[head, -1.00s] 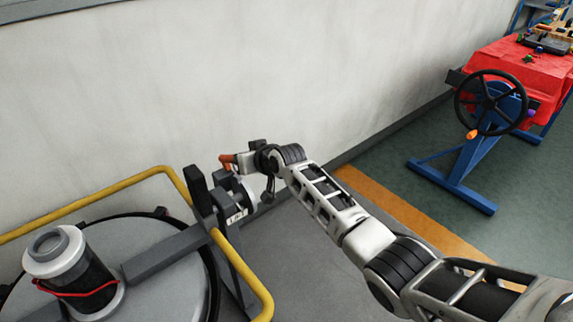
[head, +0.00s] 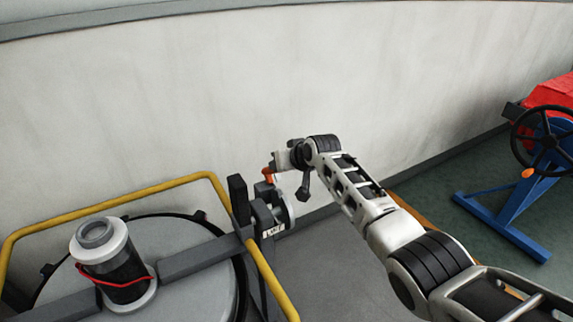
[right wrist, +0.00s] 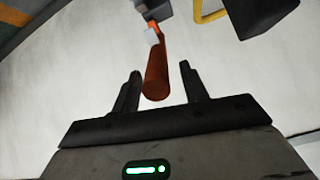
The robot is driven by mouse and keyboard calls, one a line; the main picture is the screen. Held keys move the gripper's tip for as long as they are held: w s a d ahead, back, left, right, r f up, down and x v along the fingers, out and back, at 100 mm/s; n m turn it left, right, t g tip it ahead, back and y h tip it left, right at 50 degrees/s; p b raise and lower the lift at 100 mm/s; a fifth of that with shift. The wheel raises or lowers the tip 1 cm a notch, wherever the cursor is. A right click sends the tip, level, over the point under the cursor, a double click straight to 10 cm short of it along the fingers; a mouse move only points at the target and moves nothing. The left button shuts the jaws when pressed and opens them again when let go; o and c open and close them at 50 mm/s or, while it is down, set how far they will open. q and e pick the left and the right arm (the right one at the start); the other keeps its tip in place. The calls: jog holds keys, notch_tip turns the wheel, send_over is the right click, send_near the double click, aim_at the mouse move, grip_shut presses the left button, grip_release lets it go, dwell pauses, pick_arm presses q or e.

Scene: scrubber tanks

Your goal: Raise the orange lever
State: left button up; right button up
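The orange lever (head: 268,176) is at the valve-like fitting beside the tank, near the wall. In the right wrist view the lever (right wrist: 156,75) points toward the camera, its rounded near end between my two fingers. My right gripper (right wrist: 160,70) is open, with a visible gap between each finger and the lever. In the head view my right gripper (head: 278,161) is at the lever and partly covers it. My left gripper is not in view.
The grey tank lid (head: 200,270) with a white-and-black cylinder (head: 110,262) is at lower left. A yellow rail (head: 120,200) runs around it. A dark upright post (head: 238,198) stands left of the lever. The wall (head: 250,90) is behind. A blue stand with a black handwheel (head: 545,140) is at right.

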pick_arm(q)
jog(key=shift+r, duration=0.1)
pick_arm(e)
jog(key=shift+s, duration=0.1)
jog(key=shift+s+d+r, duration=0.1)
jog(key=shift+r, duration=0.05)
pick_arm(q)
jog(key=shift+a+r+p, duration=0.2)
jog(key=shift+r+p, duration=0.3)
jog(key=shift+p, duration=0.65)
pick_arm(e)
jog(key=v, duration=1.5)
jog(key=shift+s, duration=0.15)
jog(key=shift+d, duration=0.1)
jog(key=s+d+f, duration=0.2)
jog(key=s+f, duration=0.7)
jog(key=f, duration=0.5)
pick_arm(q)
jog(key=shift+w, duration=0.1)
pick_arm(e)
jog(key=s+d+f, duration=0.1)
jog(key=s+f, duration=0.2)
jog(key=s, duration=0.3)
jog(key=s+d+f+t+h, duration=0.1)
jog(key=s+f, duration=0.2)
jog(key=s, duration=0.4)
jog(key=s+d+f, duration=0.2)
jog(key=s+f, duration=0.1)
jog(key=s, duration=0.4)
jog(key=shift+s, duration=0.15)
